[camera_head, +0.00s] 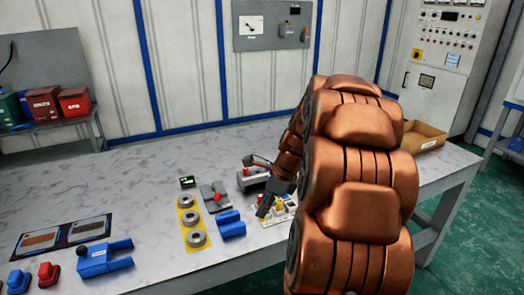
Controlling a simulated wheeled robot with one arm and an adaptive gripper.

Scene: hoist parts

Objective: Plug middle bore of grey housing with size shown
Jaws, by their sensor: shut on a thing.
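My gripper (267,204) is a small dark shape at the end of my copper arm, over a white tray (271,222) on the table. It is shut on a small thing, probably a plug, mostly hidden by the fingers. Small pale and yellow plugs (281,207) stand in the tray just right of the fingers. A grey block (254,184) with a red part on its left end, possibly the grey housing, sits just behind my gripper. My gripper and arm partly cover it, so its bores cannot be made out. A small black display (187,182) shows green marks, too small to read.
A yellow plate (182,231) with grey rings, a blue block (231,225) and a grey fixture with a red knob (216,197) stand left of my gripper. A blue clamp (103,258) lies further left. A cardboard box (420,136) is at the right.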

